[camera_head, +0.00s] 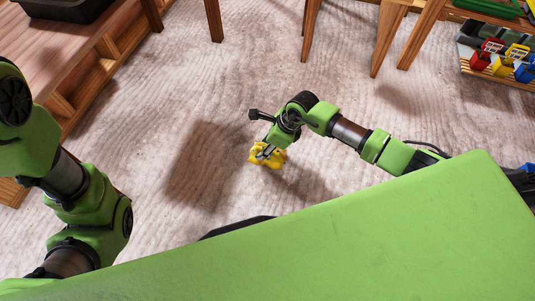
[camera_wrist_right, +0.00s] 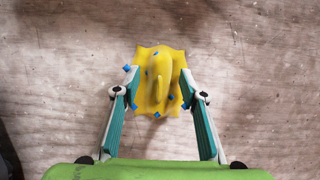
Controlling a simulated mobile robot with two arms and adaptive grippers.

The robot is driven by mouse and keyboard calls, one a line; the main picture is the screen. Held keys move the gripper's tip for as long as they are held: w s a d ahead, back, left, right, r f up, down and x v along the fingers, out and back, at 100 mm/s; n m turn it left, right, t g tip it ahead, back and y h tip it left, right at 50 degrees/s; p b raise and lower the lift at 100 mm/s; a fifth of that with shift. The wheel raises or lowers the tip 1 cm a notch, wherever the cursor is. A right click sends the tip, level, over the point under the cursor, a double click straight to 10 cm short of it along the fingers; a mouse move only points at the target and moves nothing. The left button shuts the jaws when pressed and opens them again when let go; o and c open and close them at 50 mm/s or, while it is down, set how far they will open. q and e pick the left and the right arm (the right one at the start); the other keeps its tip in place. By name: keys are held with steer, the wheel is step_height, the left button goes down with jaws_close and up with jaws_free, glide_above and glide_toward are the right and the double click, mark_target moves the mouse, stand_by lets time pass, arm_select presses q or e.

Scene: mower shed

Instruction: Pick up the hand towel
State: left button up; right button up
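The hand towel is the yellow cloth (camera_head: 279,158) with small blue marks, bunched up low over the wooden floor below my right gripper in the head view. In the right wrist view the towel (camera_wrist_right: 158,75) lies ahead of and partly between the two fingers. My right gripper (camera_head: 264,154) reaches down at the towel. Its fingers (camera_wrist_right: 159,95) stand wide apart, one on each side of the towel, with space between them. The gripper covers part of the towel in the head view. My left arm is at the left edge; its gripper is out of view.
A wooden bench (camera_head: 85,60) with a dark tray (camera_head: 68,8) stands at the upper left. Wooden table legs (camera_head: 388,38) stand at the top. A low shelf (camera_head: 500,72) with red, yellow and blue items is at the upper right. The floor around the towel is clear.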

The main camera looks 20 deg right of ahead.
steer(key=c, duration=1)
steer(key=shift+r, duration=0.15)
